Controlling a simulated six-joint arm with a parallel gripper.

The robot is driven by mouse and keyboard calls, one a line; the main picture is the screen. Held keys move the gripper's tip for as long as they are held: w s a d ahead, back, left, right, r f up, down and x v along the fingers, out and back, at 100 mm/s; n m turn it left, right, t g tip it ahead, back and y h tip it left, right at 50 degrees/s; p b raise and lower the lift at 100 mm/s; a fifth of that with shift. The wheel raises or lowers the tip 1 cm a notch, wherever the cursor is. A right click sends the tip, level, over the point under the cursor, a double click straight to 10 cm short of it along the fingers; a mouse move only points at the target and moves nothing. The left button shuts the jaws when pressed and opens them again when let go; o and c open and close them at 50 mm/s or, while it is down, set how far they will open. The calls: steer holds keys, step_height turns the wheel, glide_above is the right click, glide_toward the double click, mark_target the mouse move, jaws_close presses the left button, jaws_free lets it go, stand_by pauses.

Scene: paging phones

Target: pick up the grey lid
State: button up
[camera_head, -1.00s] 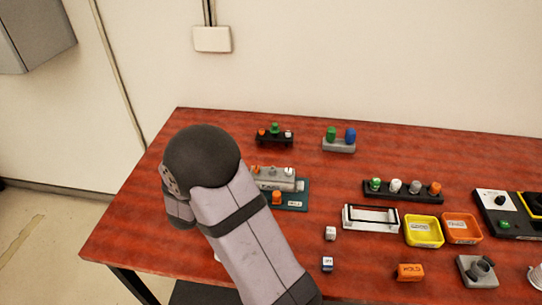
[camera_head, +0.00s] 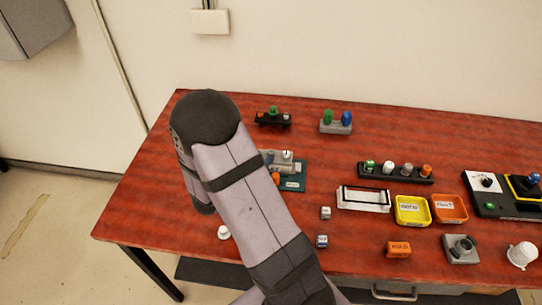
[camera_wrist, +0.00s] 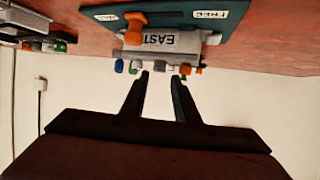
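A grey box-like piece, which looks like the grey lid (camera_head: 283,165), sits on a teal board (camera_head: 293,185) left of the table's middle. My arm partly hides it in the head view. In the wrist view the grey lid (camera_wrist: 165,42) shows upside down with an "EAST" label, on the teal board (camera_wrist: 180,18). An orange knob (camera_wrist: 135,22) is in front of it. My gripper (camera_wrist: 160,75) is open and empty, its two fingers apart and pointing toward the lid's side. The gap to the lid is hard to judge. My arm hides the gripper in the head view.
Behind the lid stand a black peg rack (camera_head: 272,121) and a grey stand (camera_head: 336,127) with green and blue pegs. To the right are a white frame (camera_head: 363,207), yellow (camera_head: 412,222) and orange (camera_head: 463,217) trays. Two small cubes lie near. A white knob (camera_head: 223,232) lies at front left.

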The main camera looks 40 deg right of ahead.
mark_target(270, 153)
steer(key=shift+p+x, duration=0.85)
steer(key=shift+x, duration=1.7)
jaws_close()
